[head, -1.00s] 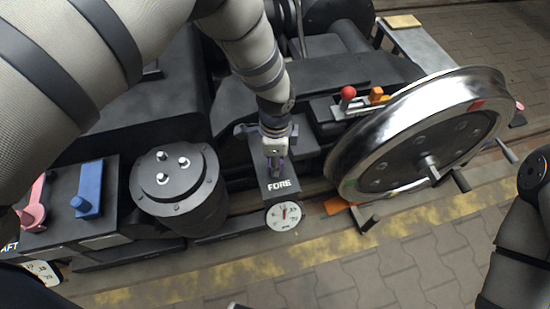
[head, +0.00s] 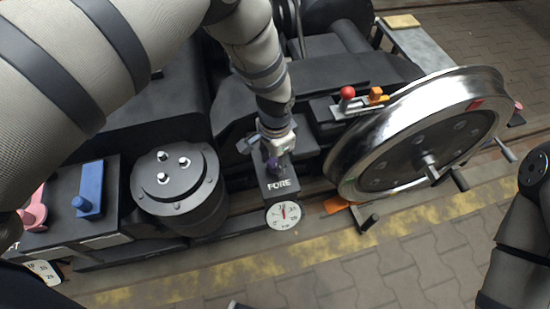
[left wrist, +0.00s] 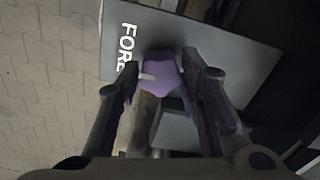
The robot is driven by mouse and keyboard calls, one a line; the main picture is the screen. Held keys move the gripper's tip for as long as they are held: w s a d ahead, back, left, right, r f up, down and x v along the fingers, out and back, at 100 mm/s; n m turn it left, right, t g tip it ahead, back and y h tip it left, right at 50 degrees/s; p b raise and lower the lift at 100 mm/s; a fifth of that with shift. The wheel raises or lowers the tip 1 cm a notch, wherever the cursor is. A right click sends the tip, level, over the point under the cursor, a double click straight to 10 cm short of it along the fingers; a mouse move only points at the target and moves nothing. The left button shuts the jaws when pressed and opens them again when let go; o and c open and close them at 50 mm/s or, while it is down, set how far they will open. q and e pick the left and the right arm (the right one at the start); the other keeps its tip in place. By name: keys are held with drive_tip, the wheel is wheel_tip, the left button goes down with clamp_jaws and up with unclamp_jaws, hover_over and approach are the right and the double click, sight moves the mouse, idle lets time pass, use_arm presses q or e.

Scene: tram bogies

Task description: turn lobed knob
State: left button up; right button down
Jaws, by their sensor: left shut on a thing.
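The purple lobed knob (left wrist: 163,75) sits on the dark box marked FORE (left wrist: 215,40) in the left wrist view, with a pale pointer mark on its face. My left gripper (left wrist: 160,88) has one finger on each side of the knob and is shut on it. In the head view the knob (head: 272,167) is partly hidden below my left gripper (head: 274,160). A round white dial (head: 284,215) with a red needle is on the front of the FORE box. My right arm (head: 518,240) enters at the right edge; its gripper is not in view.
A large metal wheel (head: 425,140) stands to the right. A red-knobbed lever (head: 347,93) and an orange block (head: 376,95) are behind it. A black cylinder with studs (head: 176,185), a blue handle (head: 88,188) and a pink knob (head: 34,212) are left.

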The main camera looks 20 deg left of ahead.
sight(275, 163)
idle(0.3)
use_arm(q)
drive_tip(key=o, duration=1.2)
drive_tip(key=shift+c, duration=0.2)
wheel_tip(275, 163, up, 12)
